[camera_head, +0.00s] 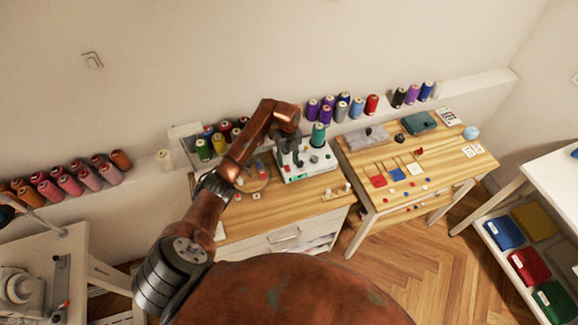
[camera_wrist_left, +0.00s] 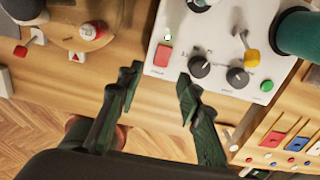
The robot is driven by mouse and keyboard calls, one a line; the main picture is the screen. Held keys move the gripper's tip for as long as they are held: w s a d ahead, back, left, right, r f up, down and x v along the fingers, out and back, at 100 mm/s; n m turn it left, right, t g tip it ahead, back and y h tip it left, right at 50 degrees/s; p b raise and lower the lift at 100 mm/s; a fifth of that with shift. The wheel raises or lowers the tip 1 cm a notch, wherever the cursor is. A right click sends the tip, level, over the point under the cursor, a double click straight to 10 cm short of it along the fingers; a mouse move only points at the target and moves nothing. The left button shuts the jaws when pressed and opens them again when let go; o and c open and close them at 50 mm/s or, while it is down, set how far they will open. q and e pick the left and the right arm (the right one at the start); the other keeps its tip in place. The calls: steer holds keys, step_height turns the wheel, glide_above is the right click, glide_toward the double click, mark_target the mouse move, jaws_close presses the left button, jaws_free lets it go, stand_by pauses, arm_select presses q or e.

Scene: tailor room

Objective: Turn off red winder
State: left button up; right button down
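A white winder box (camera_head: 296,177) stands on the wooden table, with a teal thread cone (camera_head: 318,135) on it. In the head view the left gripper (camera_head: 291,130) is over the winder, fingertips unclear. My right gripper is not in view.
Thread cones (camera_head: 340,108) line the wall ledge behind. A second wooden table (camera_head: 440,170) with small tools stands at right.

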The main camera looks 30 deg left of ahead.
mark_target(288, 170)
arm_select(q)
steer(key=shift+f, duration=2.5)
steer(key=shift+c, duration=0.6)
jaws_close()
